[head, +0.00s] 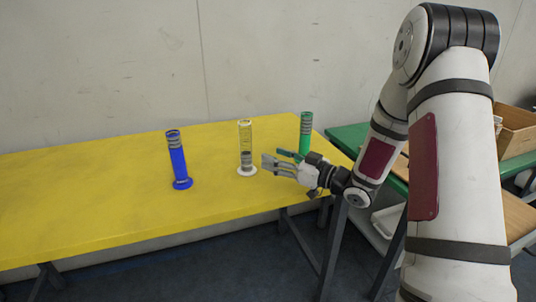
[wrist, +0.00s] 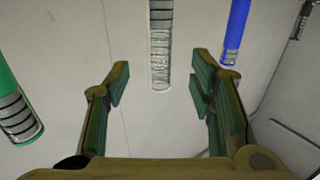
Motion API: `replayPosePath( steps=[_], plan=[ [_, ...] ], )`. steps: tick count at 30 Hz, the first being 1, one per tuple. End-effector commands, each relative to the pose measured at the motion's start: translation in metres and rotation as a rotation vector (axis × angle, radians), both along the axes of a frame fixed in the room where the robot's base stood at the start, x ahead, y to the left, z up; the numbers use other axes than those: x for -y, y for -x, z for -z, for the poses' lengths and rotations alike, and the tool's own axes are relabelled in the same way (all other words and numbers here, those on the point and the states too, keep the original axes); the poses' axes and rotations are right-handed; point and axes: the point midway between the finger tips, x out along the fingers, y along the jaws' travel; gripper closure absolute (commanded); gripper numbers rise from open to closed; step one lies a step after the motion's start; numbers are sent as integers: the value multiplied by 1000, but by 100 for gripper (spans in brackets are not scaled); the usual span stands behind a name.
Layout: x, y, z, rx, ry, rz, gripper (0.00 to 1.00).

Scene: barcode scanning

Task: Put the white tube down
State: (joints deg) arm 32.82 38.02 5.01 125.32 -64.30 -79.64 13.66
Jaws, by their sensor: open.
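The white tube (head: 245,143), clear-sided with dark bands and a white round base, stands upright on the yellow table (head: 110,195). My gripper (head: 268,161) is just right of it in the head view, low over the table, with its fingers pointing at the tube. The fingers are open and empty. In the wrist view the white tube (wrist: 160,45) lies straight ahead, beyond and between the fingertips of my gripper (wrist: 161,78). A gap shows between tube and fingers; its base is out of view there.
A blue tube (head: 177,160) stands to the left and a green tube (head: 306,133) behind my gripper on the right. Both also show in the wrist view, blue (wrist: 235,35) at right, green (wrist: 15,110) at left. The table's left part is clear. A wooden box (head: 518,130) is at the far right.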

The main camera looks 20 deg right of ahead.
Motion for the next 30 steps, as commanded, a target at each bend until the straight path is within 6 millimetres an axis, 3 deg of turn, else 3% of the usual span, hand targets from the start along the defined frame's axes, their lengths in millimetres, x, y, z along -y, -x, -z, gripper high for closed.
replayPosePath(
  steps=[8, 15, 18, 23, 26, 30],
  plan=[
    [2, 3, -2, -6, 17, 8, 50],
    [11, -9, -22, -139, 252, 175, 50],
    [22, -3, -36, -233, 365, 290, 50],
    [39, 32, -59, -400, 484, 468, 50],
    [44, 67, -72, -517, 523, 564, 50],
    [42, 131, -84, -696, 538, 663, 50]
  ],
)
